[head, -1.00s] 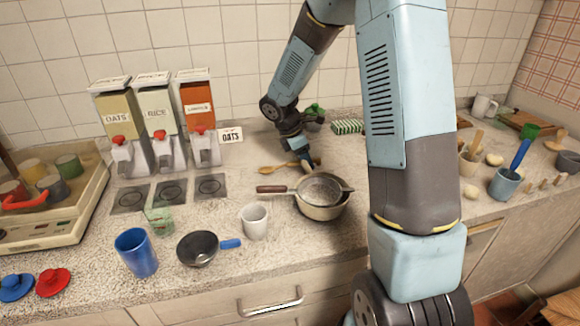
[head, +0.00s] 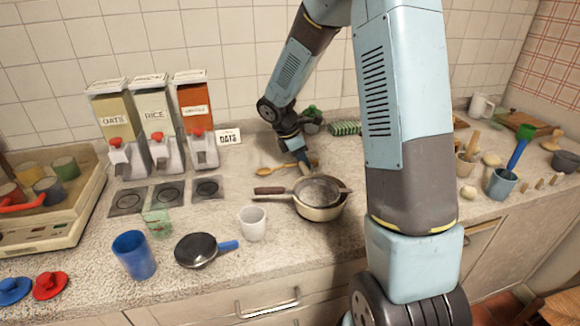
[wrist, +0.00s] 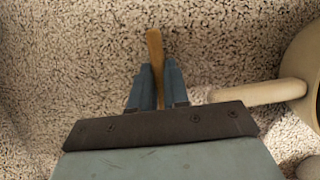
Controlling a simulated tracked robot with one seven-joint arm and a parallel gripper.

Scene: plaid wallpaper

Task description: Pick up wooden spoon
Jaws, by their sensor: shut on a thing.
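The wooden spoon (head: 273,169) lies behind the cream saucepan (head: 320,211), its left end showing in the head view. My gripper (head: 304,163) reaches down to the spoon's right part, just behind the pan. In the wrist view the wooden handle (wrist: 155,52) stands between the two blue fingers of my gripper (wrist: 156,82), which are shut on it. Its end sticks out past the fingertips, over the speckled counter. I cannot tell whether the spoon is clear of the counter.
A sieve (head: 318,190) sits on the saucepan. The pan's edge and a light handle (wrist: 250,93) are close on the right in the wrist view. Dispensers (head: 155,125) stand left.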

